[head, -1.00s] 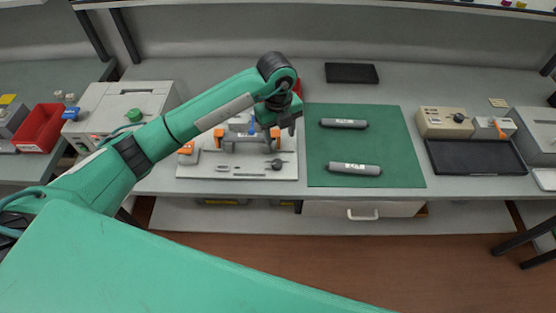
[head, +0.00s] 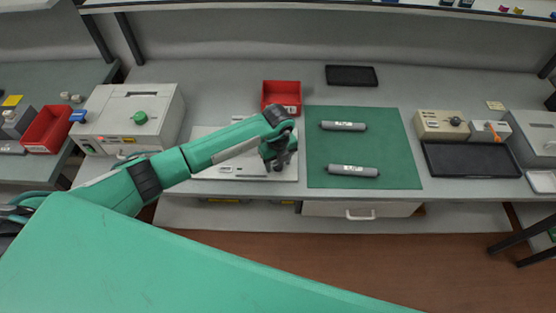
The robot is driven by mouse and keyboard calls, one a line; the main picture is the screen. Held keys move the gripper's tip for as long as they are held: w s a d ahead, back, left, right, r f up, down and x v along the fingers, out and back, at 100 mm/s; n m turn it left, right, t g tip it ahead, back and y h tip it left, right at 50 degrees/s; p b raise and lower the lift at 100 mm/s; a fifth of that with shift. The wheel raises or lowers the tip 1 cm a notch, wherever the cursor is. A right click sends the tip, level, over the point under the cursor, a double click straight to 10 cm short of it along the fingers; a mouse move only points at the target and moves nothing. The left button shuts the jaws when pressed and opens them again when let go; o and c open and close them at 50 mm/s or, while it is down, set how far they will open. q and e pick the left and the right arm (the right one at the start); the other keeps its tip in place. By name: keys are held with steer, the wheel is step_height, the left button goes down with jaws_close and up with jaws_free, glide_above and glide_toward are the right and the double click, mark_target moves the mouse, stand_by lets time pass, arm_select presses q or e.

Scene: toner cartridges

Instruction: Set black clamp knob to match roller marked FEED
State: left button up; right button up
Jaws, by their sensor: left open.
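A pale fixture plate (head: 233,174) lies on the bench left of the green mat. My left gripper (head: 279,164) points down over the plate's right part, where the black clamp knob sits. The jaws are open around or just above the knob; I cannot tell which, as the dark fingers and knob blend together. Two grey rollers lie on the mat, an upper roller (head: 343,126) and a lower roller (head: 353,170). Each has a pale label, too small to read. My right gripper is out of view.
A red bin (head: 281,96) stands behind the plate. The green mat (head: 362,148) has free room between the rollers. A white box with a green knob (head: 128,113) stands left. A beige box (head: 441,124) and black tray (head: 472,159) are right. A black tray (head: 351,75) lies behind.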

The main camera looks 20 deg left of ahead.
arm_select(q)
steer(key=shift+f, duration=0.15)
steer(key=c, duration=1)
steer(key=shift+o, duration=0.2)
